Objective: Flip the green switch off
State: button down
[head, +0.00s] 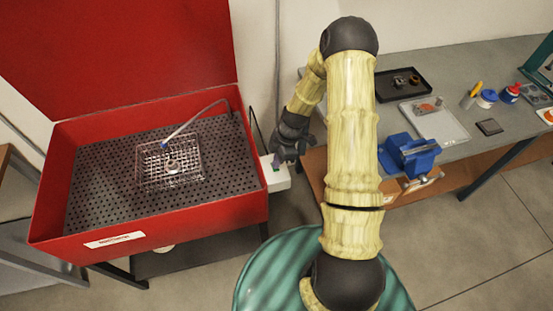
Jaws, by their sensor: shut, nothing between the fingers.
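A small green switch (277,168) shows on a white box (279,181) at the right side of the red parts washer. My gripper (278,160) is dark and points down just above the box, with its fingertips close to the green switch. The gripper is shut and empty. I cannot tell whether the fingertips touch the switch, or whether the switch is on or off. Part of the box top is hidden by the gripper.
The red washer (190,240) with raised lid holds a wire basket (146,178) and a hose. A grey workbench (460,66) at right carries a blue vise (412,155), trays and bottles. Bare floor (470,230) lies in front of the bench.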

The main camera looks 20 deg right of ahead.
jog(key=shift+f, duration=0.15)
jog(key=shift+f+b, duration=0.35)
jog(key=shift+b, duration=0.35)
jog(key=shift+s+f+t+b, duration=0.1)
jog(key=shift+f+t+b, duration=0.1)
jog(key=shift+t+b, duration=0.25)
jog(key=shift+s+r, duration=0.25)
jog(key=shift+s, duration=0.05)
jog(key=shift+f, duration=0.1)
jog(key=shift+w+d, duration=0.1)
jog(key=shift+w+r, duration=0.2)
jog(key=shift+w, duration=0.65)
